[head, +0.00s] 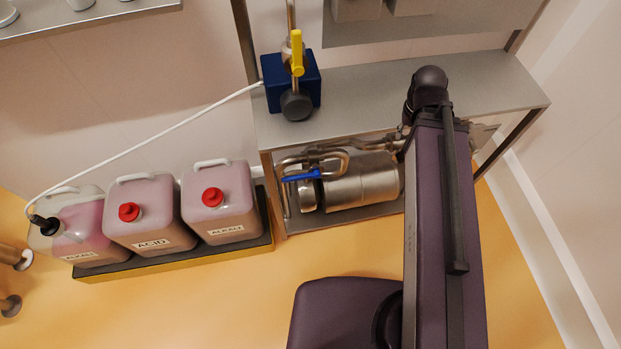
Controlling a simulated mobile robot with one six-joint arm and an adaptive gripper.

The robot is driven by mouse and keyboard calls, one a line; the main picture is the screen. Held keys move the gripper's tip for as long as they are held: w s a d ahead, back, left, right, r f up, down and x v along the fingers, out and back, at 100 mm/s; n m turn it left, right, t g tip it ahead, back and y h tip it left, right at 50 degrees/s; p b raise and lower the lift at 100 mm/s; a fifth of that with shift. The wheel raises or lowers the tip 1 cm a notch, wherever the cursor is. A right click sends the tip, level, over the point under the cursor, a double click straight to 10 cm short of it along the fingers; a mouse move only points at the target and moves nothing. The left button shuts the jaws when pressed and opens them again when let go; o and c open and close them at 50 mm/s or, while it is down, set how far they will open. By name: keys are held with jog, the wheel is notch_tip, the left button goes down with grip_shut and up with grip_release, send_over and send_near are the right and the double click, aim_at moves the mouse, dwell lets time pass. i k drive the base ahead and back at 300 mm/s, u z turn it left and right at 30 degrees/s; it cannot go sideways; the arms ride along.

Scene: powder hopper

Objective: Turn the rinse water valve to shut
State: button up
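Two valve levers show, neither with a readable label, so I cannot tell which one is the rinse water valve. A blue lever (301,175) lies almost level across the steel pipework under the bench, in front of a steel cylinder (363,182). A yellow lever (297,52) stands in line with the upright steel pipe above a dark blue box on the bench. My purple arm reaches up the right side of the view, to the right of both levers and apart from them. My gripper cannot be made out; the arm's far end hides that area.
The steel bench (390,92) has a bare top between the blue box (272,75) and my arm. Several canisters stand in a black and yellow tray (175,262) at left. A white hose (160,138) runs from the box to the leftmost canister. Floor before the bench is clear.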

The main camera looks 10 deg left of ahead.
aim_at(316, 173)
jog(key=z, duration=0.15)
jog(key=k, duration=0.65)
jog(key=u, duration=0.9)
jog(key=i, duration=0.5)
jog(key=z, duration=0.1)
